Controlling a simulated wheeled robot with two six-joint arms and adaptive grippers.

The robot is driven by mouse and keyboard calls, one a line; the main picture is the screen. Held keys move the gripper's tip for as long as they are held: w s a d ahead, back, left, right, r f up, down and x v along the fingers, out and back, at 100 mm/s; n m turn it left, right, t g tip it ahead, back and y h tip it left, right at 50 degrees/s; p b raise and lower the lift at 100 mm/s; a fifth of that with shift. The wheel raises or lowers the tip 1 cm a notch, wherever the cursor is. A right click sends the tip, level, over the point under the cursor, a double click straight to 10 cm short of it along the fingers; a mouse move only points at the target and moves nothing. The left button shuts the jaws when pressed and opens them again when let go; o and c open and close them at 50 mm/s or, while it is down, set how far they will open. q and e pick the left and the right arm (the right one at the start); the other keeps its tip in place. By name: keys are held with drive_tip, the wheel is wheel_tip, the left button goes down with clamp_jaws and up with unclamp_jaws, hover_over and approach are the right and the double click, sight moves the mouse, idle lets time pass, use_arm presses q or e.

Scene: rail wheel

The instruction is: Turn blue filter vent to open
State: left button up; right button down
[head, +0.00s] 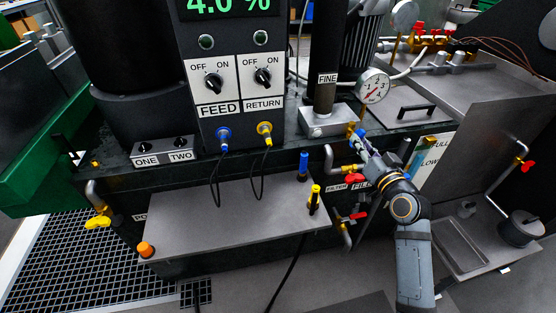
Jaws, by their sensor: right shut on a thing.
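A small blue vent handle (360,133) sits by a brass fitting (351,128) at the right end of the grey block under the pipe marked FINE. My right arm reaches up from the lower right. Its gripper (359,140) is at the blue handle and shut on it. The fingers hide part of the handle, so its exact angle is hard to tell. My left gripper is not in view.
A pressure gauge (373,87) stands just above and right of my right gripper. Red-handled valves (355,179) and brass pipes lie below it. A control box (234,75) stands farther left.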

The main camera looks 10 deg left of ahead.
drive_tip(key=n+b, duration=0.1)
drive_tip(key=n, duration=0.1)
drive_tip(key=n+b, duration=0.1)
drive_tip(key=b, duration=0.1)
drive_tip(key=shift+f+n, duration=0.2)
drive_tip(key=shift+n, duration=0.2)
drive_tip(key=c, duration=1.8)
unclamp_jaws()
drive_tip(key=o, duration=0.6)
drive_tip(key=shift+r, duration=0.15)
drive_tip(key=p+v, duration=0.2)
drive_tip(key=v, duration=0.5)
drive_tip(key=shift+r, duration=0.1)
